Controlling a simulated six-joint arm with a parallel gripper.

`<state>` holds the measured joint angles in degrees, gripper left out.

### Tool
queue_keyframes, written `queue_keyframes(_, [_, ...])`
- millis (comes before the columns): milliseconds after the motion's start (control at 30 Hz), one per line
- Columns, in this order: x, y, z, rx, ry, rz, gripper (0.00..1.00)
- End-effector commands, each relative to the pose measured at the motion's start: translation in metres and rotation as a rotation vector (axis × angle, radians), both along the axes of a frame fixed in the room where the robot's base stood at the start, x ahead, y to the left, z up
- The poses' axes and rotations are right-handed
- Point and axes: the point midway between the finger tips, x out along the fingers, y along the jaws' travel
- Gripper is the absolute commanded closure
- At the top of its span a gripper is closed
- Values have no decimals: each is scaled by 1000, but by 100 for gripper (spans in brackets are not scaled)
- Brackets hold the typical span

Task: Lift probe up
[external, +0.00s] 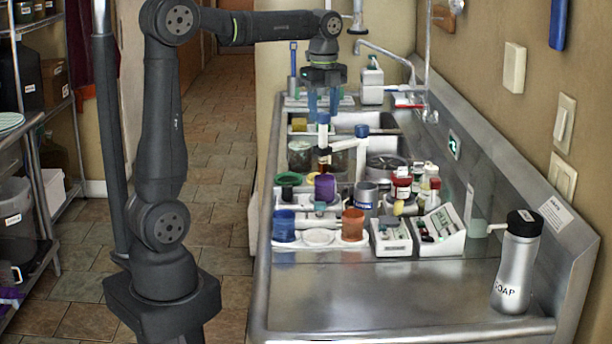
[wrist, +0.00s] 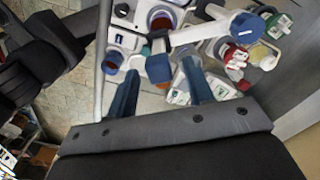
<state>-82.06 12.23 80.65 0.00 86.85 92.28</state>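The probe (external: 323,119), which I take to be the upright piece with a blue cap and pale shaft, stands at the left end of a white stand arm (external: 345,144). A second blue knob (external: 361,131) tops the stand's post. My gripper (external: 323,111) points straight down over the probe, its two blue fingers apart. In the wrist view the probe's blue cap (wrist: 158,68) shows between the fingers of my gripper (wrist: 160,72). I cannot tell whether either finger touches it. The probe's lower end is hidden among a dark brown bottle and other containers.
Colored cups, including a blue cup (external: 284,226) and an orange cup (external: 352,224), stand in front. Bottles with red caps (external: 402,180) crowd the right. White meters (external: 438,230) and a soap bottle (external: 516,262) stand nearer. The steel counter's front (external: 390,305) is clear.

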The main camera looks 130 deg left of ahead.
Motion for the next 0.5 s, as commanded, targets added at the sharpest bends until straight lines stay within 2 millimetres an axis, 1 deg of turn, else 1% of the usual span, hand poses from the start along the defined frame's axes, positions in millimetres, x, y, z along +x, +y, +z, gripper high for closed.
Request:
queue_keyframes(167, [0, 0, -1, -2, 0, 0, 53])
queue_keyframes(267, [0, 0, 3, -2, 0, 0, 53])
queue_keyframes(367, [0, 0, 15, 0, 0, 0, 53])
queue_keyframes(467, [0, 0, 35, 2, 0, 0, 53])
queue_keyframes(500, [0, 1, 45, 2, 0, 0, 53])
